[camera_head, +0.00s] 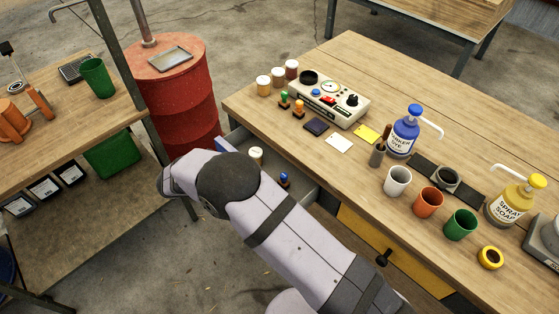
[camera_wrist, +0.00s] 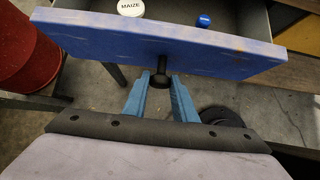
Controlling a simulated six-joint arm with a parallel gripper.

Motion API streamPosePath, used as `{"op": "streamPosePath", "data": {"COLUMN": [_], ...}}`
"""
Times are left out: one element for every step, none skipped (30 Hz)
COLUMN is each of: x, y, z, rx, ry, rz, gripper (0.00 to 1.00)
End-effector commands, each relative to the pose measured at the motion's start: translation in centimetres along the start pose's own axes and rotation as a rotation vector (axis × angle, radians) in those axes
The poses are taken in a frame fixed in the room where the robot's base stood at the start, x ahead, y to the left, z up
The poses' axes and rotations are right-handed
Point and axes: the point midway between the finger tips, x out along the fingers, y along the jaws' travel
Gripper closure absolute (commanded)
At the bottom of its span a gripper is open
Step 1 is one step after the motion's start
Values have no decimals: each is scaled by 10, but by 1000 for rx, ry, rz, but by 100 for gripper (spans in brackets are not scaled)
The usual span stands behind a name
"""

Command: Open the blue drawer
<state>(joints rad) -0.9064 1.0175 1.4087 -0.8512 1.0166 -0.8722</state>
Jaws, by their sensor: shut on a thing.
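The blue drawer (camera_wrist: 105,38) is pulled out from under the workbench. Its blue front panel crosses the wrist view, with the grey inside showing behind it. A dark round knob (camera_wrist: 160,80) sticks out from the middle of the panel. My gripper (camera_wrist: 160,77) has its two blue fingers closed around the knob's stem. Inside the drawer are a white-lidded jar marked MAIZE (camera_wrist: 130,8) and a small blue object (camera_wrist: 203,20). In the head view, my arm hides most of the drawer front and my gripper; part of the drawer's grey interior (camera_head: 304,187) shows.
A yellow drawer (camera_head: 362,240) is to the right under the workbench (camera_head: 345,60). Cups, pump bottles and a control box (camera_head: 328,100) stand on top. A red barrel (camera_head: 178,95) and a second table (camera_head: 40,130) are at left. Bare concrete floor lies between.

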Motion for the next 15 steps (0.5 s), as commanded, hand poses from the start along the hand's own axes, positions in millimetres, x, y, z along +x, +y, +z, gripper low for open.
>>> {"op": "streamPosePath", "data": {"x": [-3,-4,-6,-7,-8,-10,-11,-12,-14,-15,-16,-18,-19,-20,-22], "y": [1,1,1,1,1,1,1,1,1,0,1,1,1,1,1], "z": [-3,-5,-7,-8,-10,-12,-13,-14,-16,-18,-19,-21,-22,-24,-26], "rx": [-1,-1,-1,-1,-1,-1,-1,-1,-1,-1,-1,-2,-1,-1,-1], "ry": [0,0,1,1,1,1,1,1,1,1,1,0,0,0,0], "rz": [2,2,2,3,3,2,2,2,2,2,2,2,3,2,2], "gripper": [90,90,90,90,90,90,90,90,90,90,90,90,90,90,90]}}
